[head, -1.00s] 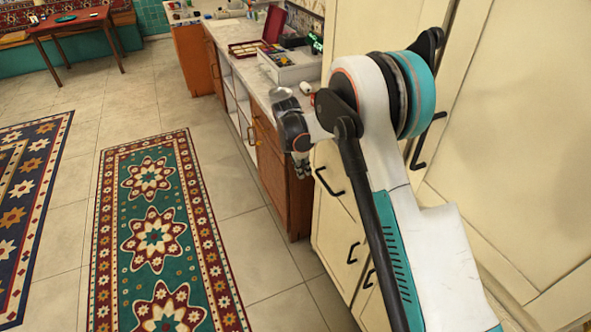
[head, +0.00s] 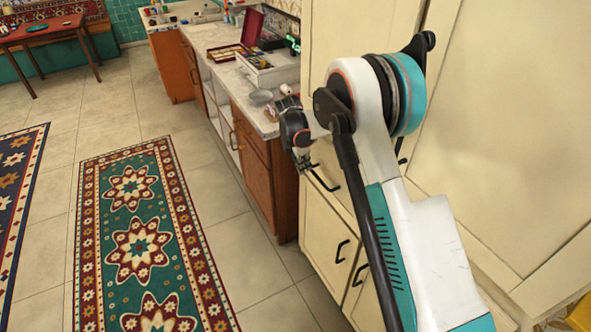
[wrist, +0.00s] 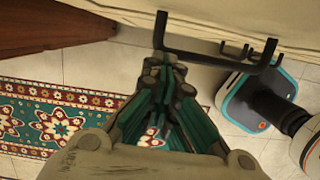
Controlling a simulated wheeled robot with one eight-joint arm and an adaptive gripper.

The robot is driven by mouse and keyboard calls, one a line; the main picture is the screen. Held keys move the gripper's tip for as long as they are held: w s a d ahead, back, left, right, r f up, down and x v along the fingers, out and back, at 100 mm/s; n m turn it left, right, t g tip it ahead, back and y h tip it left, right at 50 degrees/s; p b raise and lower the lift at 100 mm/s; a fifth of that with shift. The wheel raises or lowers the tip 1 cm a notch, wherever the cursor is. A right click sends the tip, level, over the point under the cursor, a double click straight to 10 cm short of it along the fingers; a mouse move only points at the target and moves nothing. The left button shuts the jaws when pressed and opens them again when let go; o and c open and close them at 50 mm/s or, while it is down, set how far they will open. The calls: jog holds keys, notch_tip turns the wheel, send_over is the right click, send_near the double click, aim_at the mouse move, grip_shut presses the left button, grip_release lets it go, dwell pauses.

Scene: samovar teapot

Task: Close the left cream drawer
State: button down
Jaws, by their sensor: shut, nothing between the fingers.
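The left cream drawer (head: 338,190) is in the cream cabinet to the right of the wooden one in the head view. Its black bar handle (head: 323,178) is partly hidden by my gripper (head: 304,166), which hangs beside it. In the wrist view the cream front (wrist: 235,15) runs along the top, with the black handle (wrist: 215,57) below it. My gripper (wrist: 166,68) is shut and empty, its fingertips close to the handle's left end. I cannot tell whether they touch, or how far out the drawer stands.
The wooden cabinet (head: 258,170) with a light counter adjoins on the left. A cash register (head: 265,72) stands on the counter. Cream doors with black handles (head: 341,251) lie below the drawer. The tall cream cabinet (head: 510,110) is at right. A patterned rug (head: 140,245) lies on open floor.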

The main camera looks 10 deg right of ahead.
jog(key=shift+a, duration=0.15)
jog(key=s+a+r+p, duration=0.25)
jog(key=a+r, duration=0.35)
jog(key=r, duration=0.5)
jog(key=s+d+r+m+t+y, duration=0.1)
jog(key=s+d+r+m, duration=0.25)
jog(key=r, duration=0.25)
jog(key=s+d+r+m+t, duration=0.1)
jog(key=s+d+r+m, duration=0.1)
jog(key=s+r, duration=0.3)
jog(key=s+d+r+m+t+y, duration=0.1)
jog(key=s+d+r+m, duration=0.35)
jog(key=s, duration=0.55)
jog(key=s+d+r+m+t, duration=0.1)
jog(key=s+d+r+m, duration=0.2)
jog(key=s+r+m, duration=0.45)
jog(key=s+f+m+t, duration=0.1)
jog(key=s+f+m, duration=0.1)
jog(key=s, duration=0.4)
jog(key=s+d+f+m+t, duration=0.1)
jog(key=s+f+m, duration=0.1)
jog(key=s, duration=0.4)
jog(key=shift+s+d+f+p, duration=0.3)
jog(key=shift+f+p, duration=0.1)
jog(key=shift+f, duration=0.4)
